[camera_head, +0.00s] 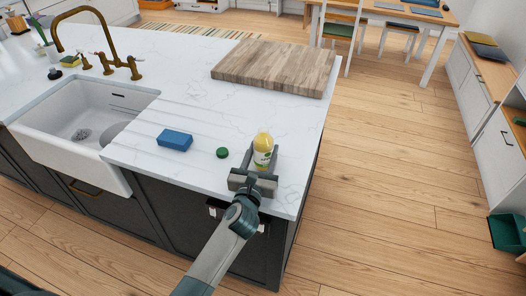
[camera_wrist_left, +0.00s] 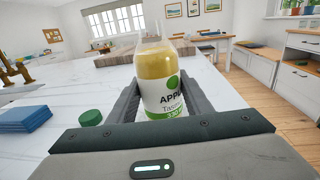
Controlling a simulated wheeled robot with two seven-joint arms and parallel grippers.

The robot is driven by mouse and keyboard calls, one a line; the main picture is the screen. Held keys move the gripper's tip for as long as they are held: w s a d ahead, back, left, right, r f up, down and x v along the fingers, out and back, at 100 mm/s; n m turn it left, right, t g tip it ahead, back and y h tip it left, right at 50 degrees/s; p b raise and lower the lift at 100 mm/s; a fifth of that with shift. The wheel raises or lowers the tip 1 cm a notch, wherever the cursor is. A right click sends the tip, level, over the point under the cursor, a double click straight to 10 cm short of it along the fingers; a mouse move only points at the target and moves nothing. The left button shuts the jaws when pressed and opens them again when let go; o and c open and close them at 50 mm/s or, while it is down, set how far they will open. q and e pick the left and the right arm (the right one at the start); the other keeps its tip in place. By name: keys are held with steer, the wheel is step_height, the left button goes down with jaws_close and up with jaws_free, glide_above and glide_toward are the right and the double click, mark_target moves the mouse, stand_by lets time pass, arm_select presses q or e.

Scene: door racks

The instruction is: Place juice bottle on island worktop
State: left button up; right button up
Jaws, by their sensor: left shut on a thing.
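The juice bottle (camera_head: 263,150) is a clear bottle of yellow juice with a white and green label. It is upright at the front right part of the white island worktop (camera_head: 215,103). My left gripper (camera_head: 260,160) is shut on the bottle, with one finger on each side. The bottle also shows in the left wrist view (camera_wrist_left: 157,80), between the fingers. The gripper hides the bottle's base, so I cannot tell whether it touches the worktop. My right gripper is not in view.
A green round lid (camera_head: 222,153) and a blue block (camera_head: 175,140) lie left of the bottle. A wooden board (camera_head: 275,68) lies further back. The white sink (camera_head: 80,110) with a brass tap (camera_head: 95,40) is at the left. The worktop's right edge is close to the bottle.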

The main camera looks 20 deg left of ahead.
arm_select(q)
steer(key=o, duration=1.3)
steer(key=shift+o, duration=0.2)
steer(key=shift+r, duration=0.15)
steer(key=shift+s, duration=0.6)
steer(key=s, duration=0.3)
steer(key=s+b, duration=0.1)
steer(key=s, duration=0.2)
steer(key=s+b, duration=0.1)
steer(key=s, duration=0.2)
steer(key=shift+s+d, duration=0.2)
steer(key=shift+d, duration=0.2)
steer(key=shift+s+b, duration=0.3)
steer(key=shift+s, duration=0.4)
